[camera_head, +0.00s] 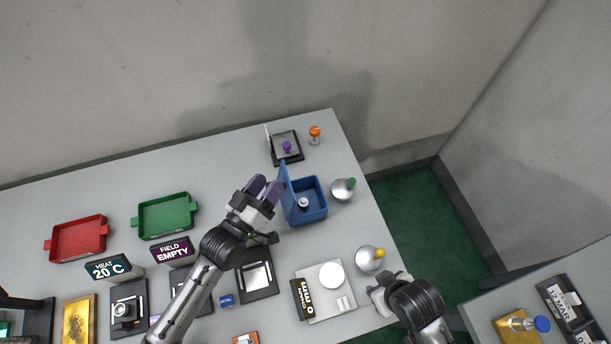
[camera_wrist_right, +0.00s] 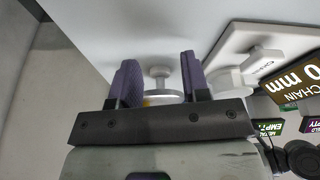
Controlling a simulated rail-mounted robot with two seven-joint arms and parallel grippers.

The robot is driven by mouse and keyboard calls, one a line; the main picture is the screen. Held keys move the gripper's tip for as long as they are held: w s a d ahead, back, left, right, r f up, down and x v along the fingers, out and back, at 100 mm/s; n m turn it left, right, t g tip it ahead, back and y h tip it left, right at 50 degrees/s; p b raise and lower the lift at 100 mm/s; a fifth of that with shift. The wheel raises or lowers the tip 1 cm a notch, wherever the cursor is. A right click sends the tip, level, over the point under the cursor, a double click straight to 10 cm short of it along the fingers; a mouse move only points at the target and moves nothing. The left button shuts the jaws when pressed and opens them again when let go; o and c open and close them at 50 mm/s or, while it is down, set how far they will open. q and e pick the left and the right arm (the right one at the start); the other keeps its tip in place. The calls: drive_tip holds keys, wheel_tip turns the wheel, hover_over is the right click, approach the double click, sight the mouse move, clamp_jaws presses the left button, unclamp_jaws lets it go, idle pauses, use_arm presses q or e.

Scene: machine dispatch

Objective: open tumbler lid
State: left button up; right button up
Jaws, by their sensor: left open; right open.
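The tumbler appears to be the blue box (camera_head: 318,213) right of the table's middle. Its blue lid (camera_head: 284,183) stands raised on the box's left side, and a small whitish round piece (camera_head: 303,202) sits inside. My left gripper (camera_head: 265,187) is open, its purple fingers just left of the lid; I cannot tell whether they touch it. My right gripper (camera_wrist_right: 160,75) is open near the table's right edge; in the head view its fingers are hard to see. A grey knob-like piece (camera_wrist_right: 160,73) shows between its fingers in the right wrist view, not visibly gripped.
Silver domed pieces with a green top (camera_head: 343,188) and a yellow top (camera_head: 369,258) stand along the right edge. A white plate device (camera_head: 323,292) lies near my right gripper. A green tray (camera_head: 165,216) and a red tray (camera_head: 77,239) are at left. Behind is a dark pad (camera_head: 285,147).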

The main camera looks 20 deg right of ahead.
drive_tip(key=shift+w+a+r+p, duration=0.15)
drive_tip(key=shift+a+r+p, duration=0.05)
drive_tip(key=shift+r+p, duration=0.2)
use_arm(q)
drive_tip(key=s+d+r, duration=0.6)
drive_tip(key=d+r, duration=0.3)
drive_tip(key=shift+s+d+r+p, duration=0.25)
drive_tip(key=shift+s+d+p, duration=0.05)
use_arm(e)
drive_tip(key=shift+d+r, duration=0.3)
drive_tip(key=shift+r, duration=0.05)
drive_tip(key=shift+a, duration=0.15)
